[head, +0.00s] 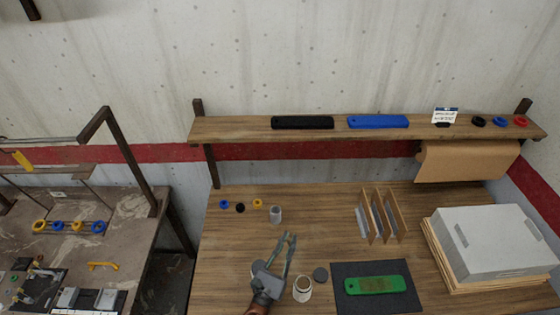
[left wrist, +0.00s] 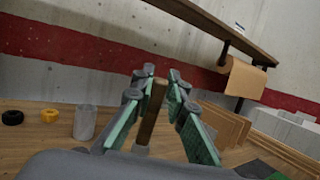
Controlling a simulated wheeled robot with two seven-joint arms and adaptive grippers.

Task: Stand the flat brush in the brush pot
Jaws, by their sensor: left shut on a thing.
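My left gripper (head: 287,240) is over the wooden bench, between a grey cylindrical pot and an open pale can. In the left wrist view, my left gripper (left wrist: 163,88) is shut on the flat brush (left wrist: 152,110), a brown wooden handle standing roughly upright between its fingers. The brush's lower end is hidden behind the gripper body, and I cannot make the brush out in the head view. The grey pot (head: 275,214), which looks like the brush pot, stands upright beyond the gripper. It also shows at left in the wrist view (left wrist: 84,122). My right gripper is not in view.
The open can (head: 302,288) and a dark disc (head: 320,274) lie right of the gripper. A green tool (head: 375,284) rests on a dark mat (head: 350,270). Upright panels (head: 378,215) and a grey box (head: 490,240) stand at right. A shelf (head: 240,128) runs above the bench's back.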

